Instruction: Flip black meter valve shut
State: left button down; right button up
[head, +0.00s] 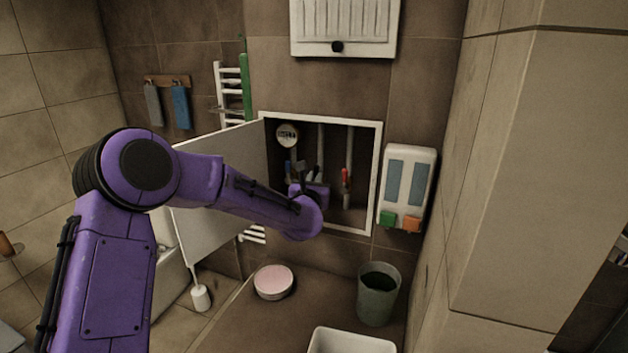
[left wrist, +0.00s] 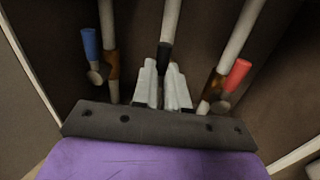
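The black valve handle (left wrist: 165,54) is on the middle pipe in the left wrist view, roughly in line with that pipe. My left gripper (left wrist: 163,74) is inside the wall recess, its two pale fingers close together on either side of the handle's near end. The fingers look shut on it, and they hide that end. In the head view my left gripper (head: 308,184) reaches into the recess and covers much of the middle pipe. A round white meter (head: 287,135) is at the upper left of the recess. My right gripper is not in view.
A blue handle (left wrist: 89,43) is on the left pipe and a red handle (left wrist: 237,74) on the right pipe, both close to the gripper. The white recess frame (head: 378,180) bounds the opening. An open panel (head: 222,165) stands at left, behind my arm. A dispenser (head: 407,187) hangs right.

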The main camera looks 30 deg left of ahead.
pick_arm(q)
jog(key=m+b, duration=0.2)
jog(key=d+f+m+t+b, duration=0.1)
jog(key=m+b, duration=0.5)
jog(key=shift+w+d+f+t, duration=0.2)
jog(key=shift+d+f+t, duration=0.1)
jog(key=m+b, duration=0.1)
jog(key=m, duration=0.1)
jog(key=m+b, duration=0.1)
jog(key=f+m+t+h+b, duration=0.1)
jog(key=m, duration=0.1)
jog(key=shift+d+m+b, duration=0.25)
jog(key=shift+m+b, duration=0.05)
jog(key=m, duration=0.2)
jog(key=m+h+b, duration=0.1)
jog(key=m, duration=0.1)
jog(key=f+m+b, duration=0.1)
jog(key=shift+m+t+h, duration=0.3)
jog(key=shift+m+h, duration=0.1)
jog(key=c, duration=1.2)
grip_release()
jog(key=shift+o, duration=0.2)
jog(key=shift+d, duration=0.1)
